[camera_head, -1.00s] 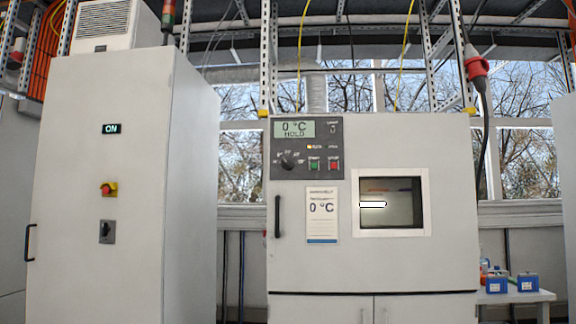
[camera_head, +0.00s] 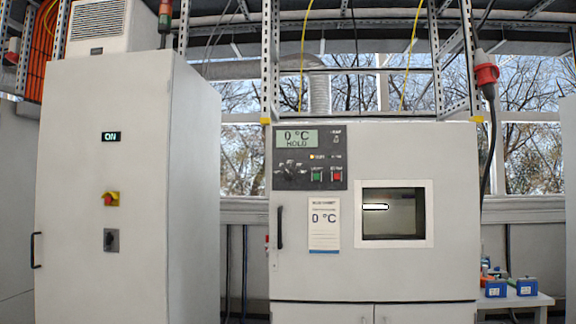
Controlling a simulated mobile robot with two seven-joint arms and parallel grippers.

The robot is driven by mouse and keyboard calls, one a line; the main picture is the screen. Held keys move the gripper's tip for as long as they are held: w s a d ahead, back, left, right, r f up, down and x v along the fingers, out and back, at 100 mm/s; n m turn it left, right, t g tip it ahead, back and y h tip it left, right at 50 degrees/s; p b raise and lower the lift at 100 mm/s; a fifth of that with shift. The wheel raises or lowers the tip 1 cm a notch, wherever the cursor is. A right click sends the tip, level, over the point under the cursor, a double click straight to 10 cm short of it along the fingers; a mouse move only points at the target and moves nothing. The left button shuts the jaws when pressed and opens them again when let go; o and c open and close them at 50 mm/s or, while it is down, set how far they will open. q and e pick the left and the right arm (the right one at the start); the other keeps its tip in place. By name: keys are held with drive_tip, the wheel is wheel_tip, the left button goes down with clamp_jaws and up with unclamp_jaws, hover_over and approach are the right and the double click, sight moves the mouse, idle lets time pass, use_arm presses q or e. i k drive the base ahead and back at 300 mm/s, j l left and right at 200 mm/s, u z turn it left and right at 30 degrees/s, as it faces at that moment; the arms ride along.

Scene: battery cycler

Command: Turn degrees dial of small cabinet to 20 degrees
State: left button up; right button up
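The small cabinet (camera_head: 375,275) stands right of centre, a light grey box with a window. Its dark control panel (camera_head: 309,158) sits at the upper left of its front. The display (camera_head: 296,138) on the panel reads 0 °C and HOLD. The degrees dial (camera_head: 290,169) is a dark knob below the display; its pointer is too small to read surely. A green button (camera_head: 316,176) and a red button (camera_head: 337,176) are to its right. A white card (camera_head: 323,224) below also reads 0 °C. Neither of my grippers is in view.
A tall grey cabinet (camera_head: 100,180) with an ON display (camera_head: 111,137) stands at the left, with a gap between it and the small cabinet. A low table (camera_head: 525,299) with blue boxes (camera_head: 497,288) is at the lower right. A dark handle (camera_head: 280,228) is on the small cabinet's door.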

sight(290, 174)
drive_tip(key=i+l, duration=0.1)
drive_tip(key=i, duration=0.45)
drive_tip(key=i+l, duration=0.1)
drive_tip(key=i, duration=0.45)
